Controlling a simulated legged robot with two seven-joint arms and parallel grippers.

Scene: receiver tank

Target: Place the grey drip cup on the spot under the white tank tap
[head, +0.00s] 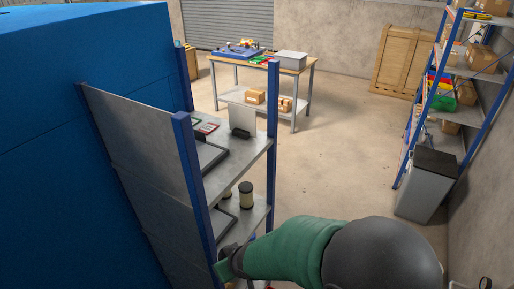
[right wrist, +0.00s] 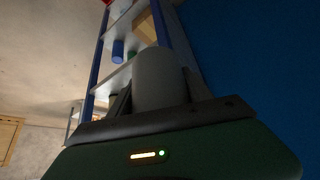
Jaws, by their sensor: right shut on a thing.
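A grey cylinder, which looks like the drip cup (right wrist: 160,78), stands between the fingers of my right gripper (right wrist: 162,98) in the right wrist view. The gripper is shut on it. In the head view my right arm comes in from the lower right, and the gripper (head: 230,262) is at the lower front post of the shelf rack, partly hidden by it. The cup cannot be made out there. I cannot make out the white tank, its tap or the spot in either view. My left gripper is not in view.
The rack's blue post (head: 196,190) and grey side panel (head: 140,155) stand close to my gripper. Two dark-lidded jars (head: 246,195) stand on a lower shelf. A large blue body (head: 80,60) fills the left. A workbench (head: 240,62) and grey bin (head: 427,185) stand farther off; floor between is clear.

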